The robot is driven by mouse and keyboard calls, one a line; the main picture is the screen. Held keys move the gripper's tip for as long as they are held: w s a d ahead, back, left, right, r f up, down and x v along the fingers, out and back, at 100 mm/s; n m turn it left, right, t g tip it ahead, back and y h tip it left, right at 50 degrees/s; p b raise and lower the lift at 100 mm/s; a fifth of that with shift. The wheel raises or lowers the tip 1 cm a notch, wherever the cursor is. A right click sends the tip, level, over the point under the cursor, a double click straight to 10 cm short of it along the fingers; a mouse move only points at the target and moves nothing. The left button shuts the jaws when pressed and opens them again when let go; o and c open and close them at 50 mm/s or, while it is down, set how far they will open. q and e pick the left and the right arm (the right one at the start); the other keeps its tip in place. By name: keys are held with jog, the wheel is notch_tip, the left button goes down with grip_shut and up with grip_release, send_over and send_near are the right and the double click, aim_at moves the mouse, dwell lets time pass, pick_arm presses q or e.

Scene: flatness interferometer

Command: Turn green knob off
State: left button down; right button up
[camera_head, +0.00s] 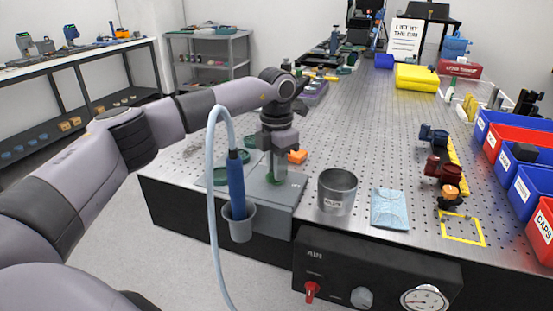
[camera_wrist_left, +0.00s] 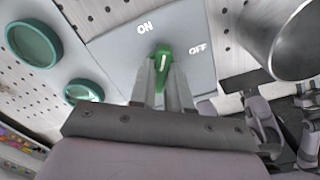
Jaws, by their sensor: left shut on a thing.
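The green knob (camera_wrist_left: 163,56) stands on a grey plate (camera_wrist_left: 112,45) marked ON and OFF, seen in the left wrist view. Its white line points roughly up the picture, between the ON and OFF labels. My left gripper (camera_wrist_left: 164,80) is shut on the knob, one finger on each side. In the head view my left gripper (camera_head: 277,172) reaches down onto the grey plate (camera_head: 262,193) near the table's front left, and the fingers mostly hide the knob. My right gripper is not in view.
A blue tool (camera_head: 236,183) with a pale hose sits in a grey holder (camera_head: 239,226) at the front edge. A metal cup (camera_head: 337,192) stands right of the plate. Teal round lids (camera_wrist_left: 34,43) lie left of the plate.

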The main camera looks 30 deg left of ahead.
pick_arm(q)
jog(key=m+p, duration=0.1)
jog(key=m, duration=0.1)
jog(key=shift+r+m, duration=0.2)
jog(key=shift+m, duration=0.2)
jog(key=m+p, duration=0.1)
jog(key=m, duration=0.1)
jog(key=shift+w+m, duration=0.1)
jog(key=shift+m, duration=0.3)
jog(key=m, duration=0.5)
jog(key=shift+f+m+p, duration=0.1)
jog(key=shift+m+p, duration=0.2)
jog(key=shift+p, duration=0.1)
jog(key=shift+m, duration=0.3)
jog(key=c, duration=1.1)
grip_release()
notch_tip(320, 180, up, 7)
jog(key=shift+r+b, duration=0.1)
jog(key=shift+b, duration=0.35)
